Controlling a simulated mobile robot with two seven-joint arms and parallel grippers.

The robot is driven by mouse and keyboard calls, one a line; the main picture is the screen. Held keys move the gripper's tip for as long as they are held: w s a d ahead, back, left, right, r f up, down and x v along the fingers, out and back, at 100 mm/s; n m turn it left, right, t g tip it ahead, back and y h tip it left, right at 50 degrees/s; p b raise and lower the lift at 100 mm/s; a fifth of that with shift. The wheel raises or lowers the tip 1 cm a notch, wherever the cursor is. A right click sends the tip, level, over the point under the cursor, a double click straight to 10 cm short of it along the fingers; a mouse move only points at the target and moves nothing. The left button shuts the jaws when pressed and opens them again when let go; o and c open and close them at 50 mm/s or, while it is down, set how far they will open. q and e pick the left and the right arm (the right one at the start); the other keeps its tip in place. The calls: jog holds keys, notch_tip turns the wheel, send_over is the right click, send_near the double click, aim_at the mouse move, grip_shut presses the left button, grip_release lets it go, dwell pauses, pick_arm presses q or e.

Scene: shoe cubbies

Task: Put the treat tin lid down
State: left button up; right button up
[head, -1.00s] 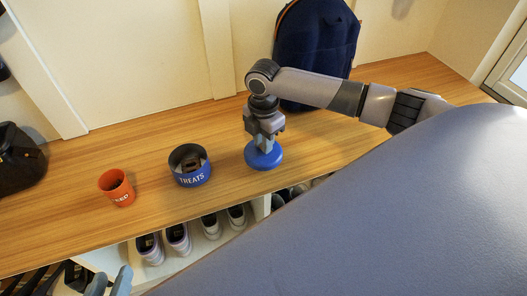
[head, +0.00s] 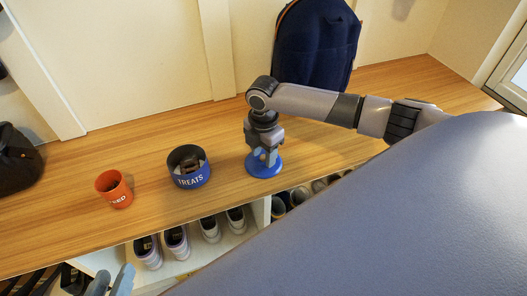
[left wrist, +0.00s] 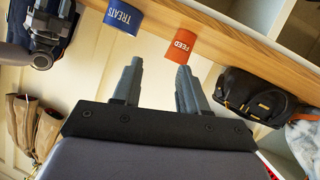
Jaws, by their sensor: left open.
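The blue round treat tin lid (head: 264,168) lies flat on the wooden bench, right of the tin, in the head view. My right gripper (head: 264,157) is directly above it, pointing down, its fingers apart around the lid's middle with a tan patch between them. The fingers hide part of the lid. The blue treat tin (head: 190,178) stands upright and uncovered, with something dark inside; it also shows upside down in the left wrist view (left wrist: 123,18). My left gripper (left wrist: 158,78) is open and empty in the left wrist view; its tips show at the head view's lower left (head: 112,282).
An orange feed cup (head: 114,190) stands left of the tin. A navy backpack (head: 318,48) stands behind my right arm. A dark bag (head: 18,160) is at the far left. Shoes (head: 176,243) fill cubbies below the bench's front edge. Bench behind the tin is clear.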

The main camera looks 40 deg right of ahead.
aim_at(263, 157)
notch_tip(263, 157, up, 12)
jog(key=p, duration=0.5)
jog(key=s+a+f+m+t+y, duration=0.2)
jog(key=s+a+f, duration=0.15)
jog(key=a, duration=0.45)
jog(key=s+a+f+m+t+y, duration=0.25)
jog(key=a+f, duration=0.25)
jog(key=a, duration=0.4)
pick_arm(q)
jog(key=a, duration=0.1)
jog(key=s+a+y, duration=0.1)
jog(key=a+r+m+y, duration=0.1)
jog(key=shift+s+a+r, duration=0.1)
jog(key=shift+s+a, duration=0.05)
jog(key=shift+a, duration=0.25)
pick_arm(e)
jog(key=s+d+r+m+t, duration=0.2)
jog(key=s+r+m+t, duration=0.2)
jog(key=s+m+t, duration=0.3)
jog(key=s+m, duration=0.2)
jog(key=m, duration=0.2)
jog(key=shift+r+m, duration=0.25)
jog(key=shift+m, duration=0.1)
jog(key=shift+h, duration=0.25)
